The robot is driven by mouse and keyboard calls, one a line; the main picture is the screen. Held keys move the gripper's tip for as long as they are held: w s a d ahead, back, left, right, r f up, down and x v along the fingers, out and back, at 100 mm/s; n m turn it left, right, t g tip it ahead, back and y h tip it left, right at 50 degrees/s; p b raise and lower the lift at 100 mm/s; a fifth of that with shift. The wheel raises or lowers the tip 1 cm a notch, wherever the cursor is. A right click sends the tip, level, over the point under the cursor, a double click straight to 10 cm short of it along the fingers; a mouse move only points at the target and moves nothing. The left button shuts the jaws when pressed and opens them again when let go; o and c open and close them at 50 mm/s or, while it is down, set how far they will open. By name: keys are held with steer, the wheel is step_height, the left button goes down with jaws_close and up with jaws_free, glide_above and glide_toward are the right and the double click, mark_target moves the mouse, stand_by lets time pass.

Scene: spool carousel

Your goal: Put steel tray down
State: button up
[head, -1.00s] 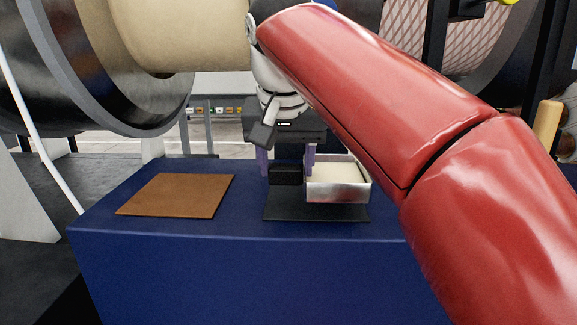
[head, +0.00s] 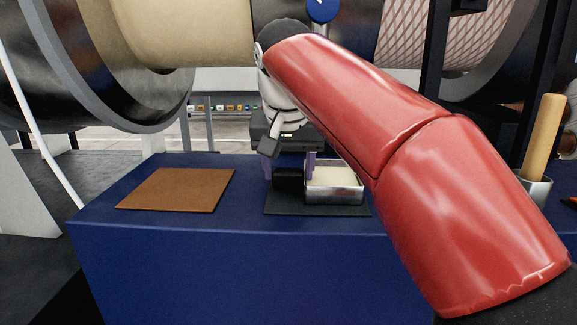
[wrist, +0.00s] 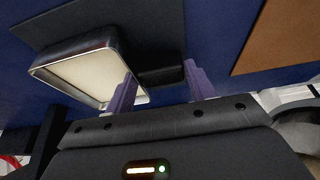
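The steel tray (head: 336,195) is a shallow, shiny box with a cream inside and a black block-like handle (head: 289,180) on its left. It is level, over the black mat (head: 320,210) on the blue bench, and I cannot tell whether its underside touches the mat. In the wrist view, the handle (wrist: 160,76) lies between the two fingertips (wrist: 160,70), and the tray (wrist: 85,78) is to the left.
A brown square mat (head: 177,189) lies bare on the left of the blue bench (head: 240,265). A metal cup (head: 535,188) with a wooden-coloured rod stands at the right. Large spools (head: 180,35) rise behind the bench. Bench between the two mats is clear.

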steer(key=o, duration=0.4)
steer(key=shift+c, duration=0.2)
steer(key=shift+r, duration=0.1)
